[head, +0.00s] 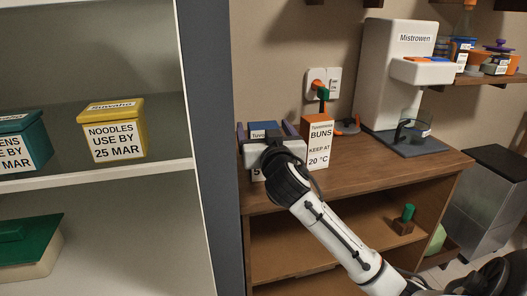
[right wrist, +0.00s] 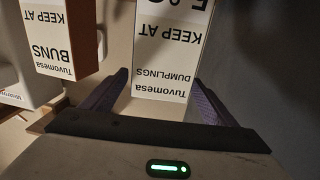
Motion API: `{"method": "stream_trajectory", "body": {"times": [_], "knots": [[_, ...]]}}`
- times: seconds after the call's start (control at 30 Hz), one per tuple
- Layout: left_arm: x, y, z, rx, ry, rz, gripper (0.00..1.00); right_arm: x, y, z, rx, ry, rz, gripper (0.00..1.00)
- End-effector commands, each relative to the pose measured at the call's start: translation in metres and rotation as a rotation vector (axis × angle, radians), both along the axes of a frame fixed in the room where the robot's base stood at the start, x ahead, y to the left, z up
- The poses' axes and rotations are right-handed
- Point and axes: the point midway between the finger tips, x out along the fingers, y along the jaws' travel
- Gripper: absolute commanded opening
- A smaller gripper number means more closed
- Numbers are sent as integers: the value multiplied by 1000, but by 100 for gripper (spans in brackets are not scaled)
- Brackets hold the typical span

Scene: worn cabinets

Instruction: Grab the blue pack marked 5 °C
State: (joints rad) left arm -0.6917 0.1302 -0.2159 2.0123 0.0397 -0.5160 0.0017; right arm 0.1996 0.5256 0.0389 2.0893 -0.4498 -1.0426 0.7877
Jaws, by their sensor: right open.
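The blue pack (head: 264,126) stands upright on the wooden counter, its blue top showing in the head view. Most of its front is hidden by my right gripper (head: 266,131), with a "5" just visible below. In the right wrist view the pack's white label (right wrist: 167,48) appears upside down, reading Tuvomesa, dumplings, keep at, and a cut-off temperature line. The purple fingers of the right gripper (right wrist: 160,80) are open, one to each side of the pack. I cannot tell whether they touch it. My left gripper is not in view.
An orange buns pack (head: 317,140) marked 20 °C stands close to the right of the blue pack. A white Mistrowen machine (head: 390,75) is farther right. A grey cabinet edge (head: 212,150) rises at left, with a yellow noodles box (head: 114,130) on its shelf.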

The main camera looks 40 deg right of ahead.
Motion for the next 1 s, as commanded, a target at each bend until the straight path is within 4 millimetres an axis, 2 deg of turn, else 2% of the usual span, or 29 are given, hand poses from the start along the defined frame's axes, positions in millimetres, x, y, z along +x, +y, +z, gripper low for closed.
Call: {"method": "stream_trajectory", "body": {"times": [0.27,0.67,0.9,1.0], "knots": [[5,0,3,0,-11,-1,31,3,-2,0,0,0,0,80],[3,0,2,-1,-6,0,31,3,-2,0,0,0,0,13],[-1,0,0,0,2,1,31,3,-2,3,-1,-3,0,12],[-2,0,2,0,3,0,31,3,-2,13,-2,-6,0,12]]}}
